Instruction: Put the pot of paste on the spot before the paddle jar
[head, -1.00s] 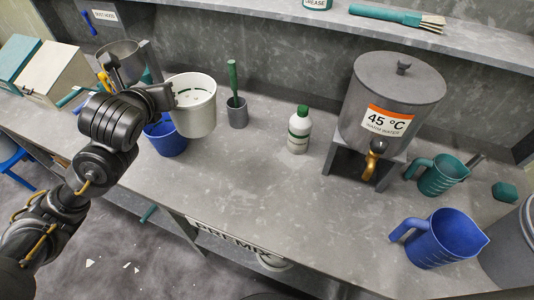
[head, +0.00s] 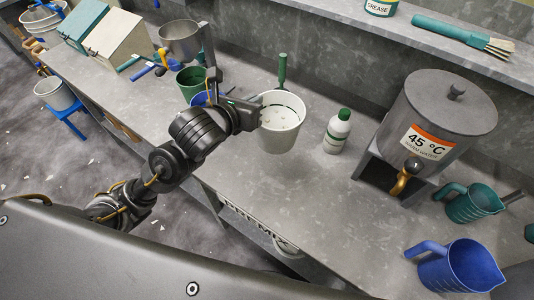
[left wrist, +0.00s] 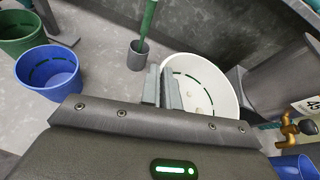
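My left gripper (head: 256,112) is shut on the near-left rim of a white pail (head: 281,138), with pale bits inside it. In the left wrist view the fingers (left wrist: 162,88) pinch the rim of the white pail (left wrist: 222,82). I cannot tell whether its base touches the bench. The paddle jar is hidden behind the pail in the head view; only its green paddle (head: 282,68) shows. The left wrist view shows the grey jar (left wrist: 138,56) upright, left of the pail. No pot is marked as paste; a pot labelled grease (head: 381,6) stands on the shelf. My right gripper is out of view.
A white bottle (head: 336,132) stands right of the pail, before the warm-water urn (head: 440,100) with its brass tap. A green pail (head: 191,80) and a blue pail (left wrist: 48,72) stand left. Jugs (head: 458,268) are at right. The front bench middle is clear.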

